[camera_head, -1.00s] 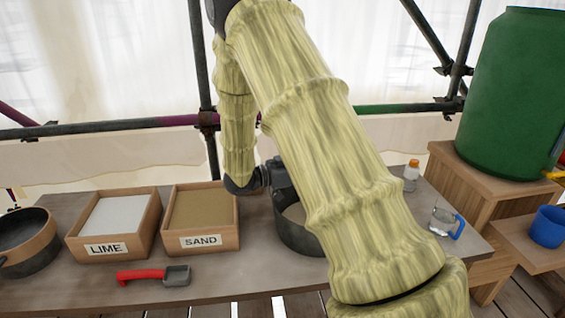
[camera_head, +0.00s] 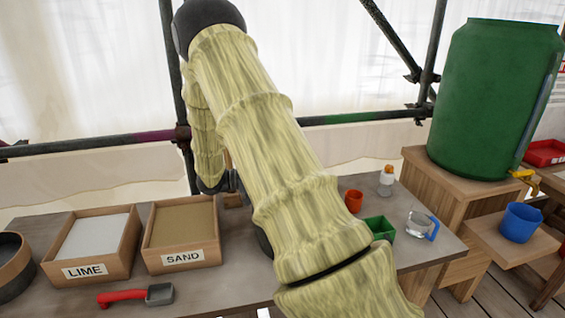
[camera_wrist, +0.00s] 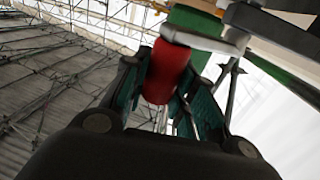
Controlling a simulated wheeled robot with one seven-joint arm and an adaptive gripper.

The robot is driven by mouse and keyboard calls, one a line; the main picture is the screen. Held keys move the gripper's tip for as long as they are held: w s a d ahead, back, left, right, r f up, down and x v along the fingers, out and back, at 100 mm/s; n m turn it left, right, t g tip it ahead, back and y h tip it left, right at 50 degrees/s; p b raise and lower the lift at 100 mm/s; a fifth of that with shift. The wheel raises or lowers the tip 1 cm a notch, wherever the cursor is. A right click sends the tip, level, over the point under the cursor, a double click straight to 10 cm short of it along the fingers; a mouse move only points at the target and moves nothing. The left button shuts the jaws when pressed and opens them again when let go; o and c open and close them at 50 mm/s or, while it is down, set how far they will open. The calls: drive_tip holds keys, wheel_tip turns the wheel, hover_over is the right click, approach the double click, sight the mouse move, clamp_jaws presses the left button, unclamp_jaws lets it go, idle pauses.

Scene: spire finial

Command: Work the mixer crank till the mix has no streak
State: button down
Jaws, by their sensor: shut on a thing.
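The red crank handle (camera_wrist: 168,70) stands between the fingers of my gripper (camera_wrist: 165,88) in the wrist view. The gripper is shut on it. A pale grey crank arm (camera_wrist: 200,39) joins the handle's upper end. In the head view my arm hides the gripper and the crank. Only a sliver of the dark mixer pan (camera_head: 264,241) shows at the left edge of my arm. The mix inside is hidden, so I cannot tell whether it has streaks.
Lime (camera_head: 95,237) and sand (camera_head: 183,223) boxes stand left, with a red-handled scoop (camera_head: 135,297) before them. Right of my arm are an orange cup (camera_head: 353,201), a green tub (camera_head: 381,229), a bottle (camera_head: 386,181) and a blue-handled jug (camera_head: 420,225). A green barrel (camera_head: 493,100) stands beyond.

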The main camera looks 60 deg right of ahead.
drive_tip(key=shift+d, duration=0.1)
drive_tip(key=c, duration=1.1)
unclamp_jaws()
drive_tip(key=shift+w, duration=0.1)
drive_tip(key=v, duration=1.2)
